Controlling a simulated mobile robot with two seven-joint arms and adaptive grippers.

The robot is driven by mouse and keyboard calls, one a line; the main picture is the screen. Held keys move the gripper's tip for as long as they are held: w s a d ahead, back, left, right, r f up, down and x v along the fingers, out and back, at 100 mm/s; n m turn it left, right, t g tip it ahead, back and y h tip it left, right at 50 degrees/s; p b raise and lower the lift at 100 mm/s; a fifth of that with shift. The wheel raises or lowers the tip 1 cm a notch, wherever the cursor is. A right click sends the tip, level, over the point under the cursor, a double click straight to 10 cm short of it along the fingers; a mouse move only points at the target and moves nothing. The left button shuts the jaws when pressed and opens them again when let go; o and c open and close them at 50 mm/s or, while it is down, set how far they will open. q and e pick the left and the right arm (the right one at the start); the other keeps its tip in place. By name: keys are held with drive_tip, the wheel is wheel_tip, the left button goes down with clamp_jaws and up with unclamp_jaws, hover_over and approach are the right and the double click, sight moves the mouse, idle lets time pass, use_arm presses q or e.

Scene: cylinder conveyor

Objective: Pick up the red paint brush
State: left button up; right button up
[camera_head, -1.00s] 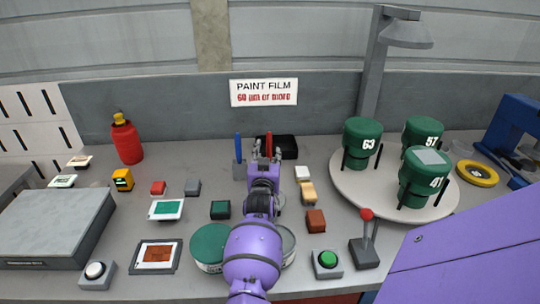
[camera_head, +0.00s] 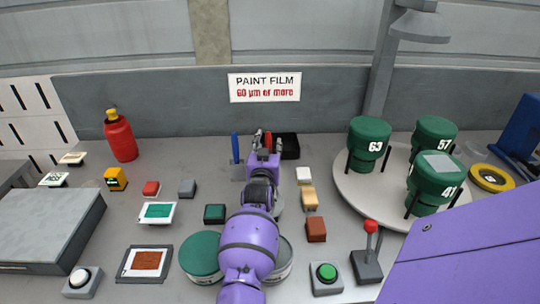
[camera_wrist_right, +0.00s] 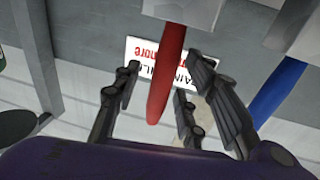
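The red paint brush shows as a red handle (camera_wrist_right: 167,75) in the right wrist view, standing between the fingers of my right gripper (camera_wrist_right: 165,95). The fingers are spread, with a clear gap on the left side of the handle, so the gripper is open. In the head view my right gripper (camera_head: 267,143) is at the back of the bench, with a bit of red between its fingertips. The brush's lower part is hidden there by the gripper. My left gripper is not in view.
A blue brush (camera_head: 235,148) stands close on the left; its handle also shows in the wrist view (camera_wrist_right: 278,88). A black box (camera_head: 289,146) sits just behind on the right. Small blocks and paint cans surround the arm. A round table (camera_head: 355,190) with green cans is at right.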

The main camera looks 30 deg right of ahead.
drive_tip(key=shift+s+a+r, duration=0.1)
drive_tip(key=shift+a, duration=0.05)
drive_tip(key=shift+s+a, duration=0.1)
drive_tip(key=shift+c, duration=1.2)
clamp_jaws()
